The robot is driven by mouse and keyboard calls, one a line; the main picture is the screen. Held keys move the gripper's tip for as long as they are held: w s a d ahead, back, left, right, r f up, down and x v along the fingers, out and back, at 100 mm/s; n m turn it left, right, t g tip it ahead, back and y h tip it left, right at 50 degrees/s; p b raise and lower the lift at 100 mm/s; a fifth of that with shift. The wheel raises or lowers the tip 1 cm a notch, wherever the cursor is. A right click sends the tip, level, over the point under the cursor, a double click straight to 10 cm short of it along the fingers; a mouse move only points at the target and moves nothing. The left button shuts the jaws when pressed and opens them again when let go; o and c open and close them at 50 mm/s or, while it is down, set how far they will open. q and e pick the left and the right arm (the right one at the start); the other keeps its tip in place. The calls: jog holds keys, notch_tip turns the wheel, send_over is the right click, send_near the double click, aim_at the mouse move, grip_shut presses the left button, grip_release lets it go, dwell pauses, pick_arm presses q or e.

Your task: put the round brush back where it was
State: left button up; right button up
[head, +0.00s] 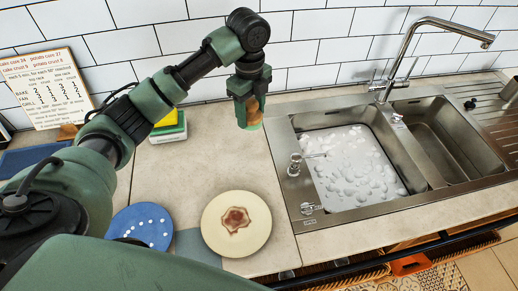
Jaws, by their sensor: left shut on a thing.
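My left gripper (248,108) hangs pointing down above the counter, just left of the sink's back left corner. It is shut on a small brown, wood-coloured thing, which I take to be the round brush (255,109). The fingers hide much of it, so its shape and bristles cannot be made out. Whether it touches the counter cannot be told. My right gripper is not in view.
A steel sink (297,214) with suds and a tall tap (405,55) is at the right. A stained cream plate (222,210) and a blue dotted plate (130,215) lie in front. A yellow-green sponge stack (172,131) stands behind my arm. The middle counter (205,150) is clear.

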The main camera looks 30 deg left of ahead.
pick_arm(q)
notch_tip(320, 180, down, 10)
jog(key=shift+w+p, duration=0.1)
jog(key=shift+p, duration=0.7)
jog(key=shift+f, duration=0.7)
notch_tip(320, 180, down, 3)
jog(key=shift+f+p, duration=0.2)
jog(key=shift+p, duration=0.2)
jog(key=shift+f, duration=0.25)
jog(key=shift+f, duration=0.15)
jog(key=o, duration=1.2)
